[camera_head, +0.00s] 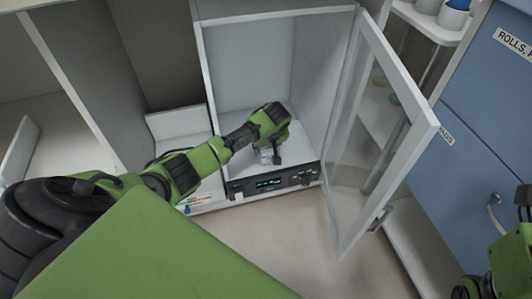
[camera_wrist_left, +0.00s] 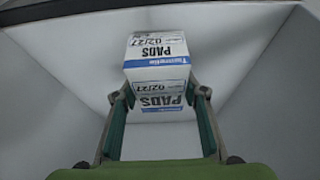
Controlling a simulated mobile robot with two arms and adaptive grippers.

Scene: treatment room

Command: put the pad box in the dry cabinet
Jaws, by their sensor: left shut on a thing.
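The dry cabinet (camera_head: 250,70) is the white open compartment with a control panel and lit display along its lower front. Its framed glass door (camera_head: 375,130) stands open to the right. My left gripper (camera_head: 272,152) reaches into the opening, pointing down just above the cabinet floor. It is shut on the pad box (camera_head: 265,157), a small white box mostly hidden by the gripper in the head view. In the left wrist view the pad box (camera_wrist_left: 157,52) shows blue and black print reading PADS, between the two fingers.
Pale cabinet walls (camera_wrist_left: 255,85) surround the held box with bare space. A blue drawer unit (camera_head: 480,110) and a shelf with small containers (camera_head: 453,14) stand at the right. A low tray with small colored items (camera_head: 190,208) lies left of the control panel.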

